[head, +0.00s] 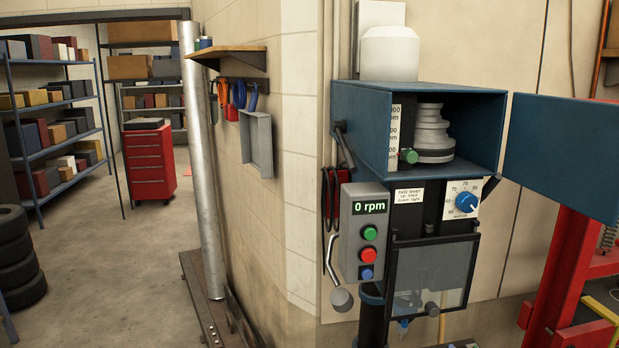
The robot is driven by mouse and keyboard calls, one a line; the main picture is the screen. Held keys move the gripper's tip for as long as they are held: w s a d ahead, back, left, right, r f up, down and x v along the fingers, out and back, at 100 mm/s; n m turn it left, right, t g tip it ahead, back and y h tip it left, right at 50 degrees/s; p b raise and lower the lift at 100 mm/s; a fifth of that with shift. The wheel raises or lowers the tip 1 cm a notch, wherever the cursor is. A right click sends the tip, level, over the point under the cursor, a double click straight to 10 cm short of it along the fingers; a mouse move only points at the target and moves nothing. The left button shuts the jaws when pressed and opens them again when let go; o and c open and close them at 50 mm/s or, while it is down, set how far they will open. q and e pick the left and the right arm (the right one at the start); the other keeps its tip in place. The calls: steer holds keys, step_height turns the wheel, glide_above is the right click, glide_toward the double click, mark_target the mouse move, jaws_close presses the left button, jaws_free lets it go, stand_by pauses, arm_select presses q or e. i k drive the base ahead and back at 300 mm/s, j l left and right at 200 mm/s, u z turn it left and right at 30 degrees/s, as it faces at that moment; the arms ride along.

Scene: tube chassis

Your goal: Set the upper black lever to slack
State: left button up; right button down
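The upper black lever (344,147) is on the left side of the blue belt housing (362,130). It slants, with one end up and left near the housing wall and the other lower and right; I cannot tell which end is the pivot. A white label (409,196) below the housing mentions the belt lever; it reads roughly up slack and down tight, but the print is small. Inside the open housing a grey stepped pulley (432,135) shows beside a white rpm scale with a green knob (408,156). Neither of my grippers is in view.
A grey control box (350,240) reading 0 rpm, with green, red and blue buttons, sits below the lever. A bent crank handle (335,262) hangs to its left. The blue housing door (562,150) stands open to the right. A blue dial (466,202) is below the housing.

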mark_target(337, 126)
steer(key=i+j+z, duration=0.1)
steer(key=j, duration=0.2)
steer(key=i+j, duration=0.2)
steer(key=j, duration=0.15)
steer(key=i+j+z, duration=0.25)
steer(key=j, duration=0.35)
steer(key=i+j+z, duration=0.1)
steer(key=j, duration=0.25)
steer(key=i+j, duration=0.2)
steer(key=j, duration=0.2)
steer(key=l+z, duration=0.05)
